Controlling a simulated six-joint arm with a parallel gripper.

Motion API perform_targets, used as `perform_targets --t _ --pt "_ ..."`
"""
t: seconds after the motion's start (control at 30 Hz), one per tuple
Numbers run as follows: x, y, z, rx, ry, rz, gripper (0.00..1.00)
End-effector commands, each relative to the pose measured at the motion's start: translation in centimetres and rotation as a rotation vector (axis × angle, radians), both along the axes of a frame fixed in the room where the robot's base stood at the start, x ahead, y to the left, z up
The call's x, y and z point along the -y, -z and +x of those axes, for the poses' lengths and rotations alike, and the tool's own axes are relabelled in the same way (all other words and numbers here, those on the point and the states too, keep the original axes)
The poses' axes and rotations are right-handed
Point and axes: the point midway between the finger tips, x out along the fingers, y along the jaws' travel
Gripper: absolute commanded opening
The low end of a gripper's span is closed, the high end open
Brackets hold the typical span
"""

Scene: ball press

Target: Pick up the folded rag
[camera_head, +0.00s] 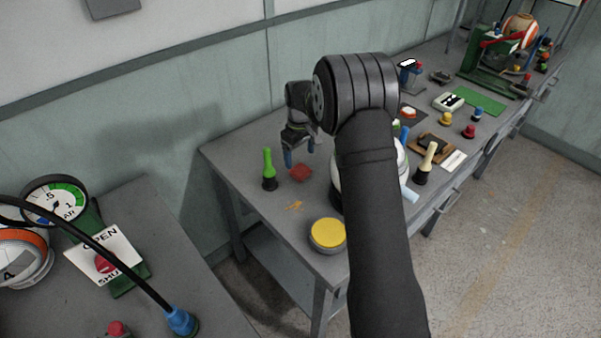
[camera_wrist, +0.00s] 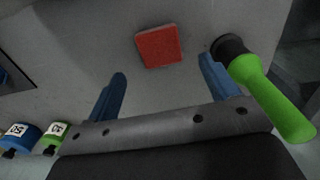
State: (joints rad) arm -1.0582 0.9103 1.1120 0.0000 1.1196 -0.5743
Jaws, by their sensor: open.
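The folded rag is a small red square pad (camera_head: 300,173) lying flat on the grey bench near its left end. In the wrist view the red rag (camera_wrist: 158,46) lies beyond the fingertips, between their lines and nearer the right finger. My gripper (camera_head: 299,161) has blue fingers and hangs above the bench close to the rag. In the wrist view my gripper (camera_wrist: 162,76) is open with nothing between its fingers. A green-handled tool with a black base (camera_wrist: 262,85) stands right beside the right finger; I cannot tell if they touch.
The green-handled tool (camera_head: 268,168) stands left of the rag in the head view. A round tin with a yellow top (camera_head: 327,235) is near the bench's front edge. Coloured bottles (camera_wrist: 22,135) show at lower left in the wrist view. My arm hides the bench's middle.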

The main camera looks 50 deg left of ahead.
Motion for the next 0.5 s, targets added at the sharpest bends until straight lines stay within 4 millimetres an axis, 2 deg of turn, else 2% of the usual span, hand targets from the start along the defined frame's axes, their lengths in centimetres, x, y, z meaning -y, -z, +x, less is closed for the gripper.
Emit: perform_targets --t 0.23,0.5 --pt "0.1 1.4 0.0 -0.001 0.000 -0.001 0.80" --pt "0.4 5.3 0.0 -0.001 0.000 -0.001 0.80"
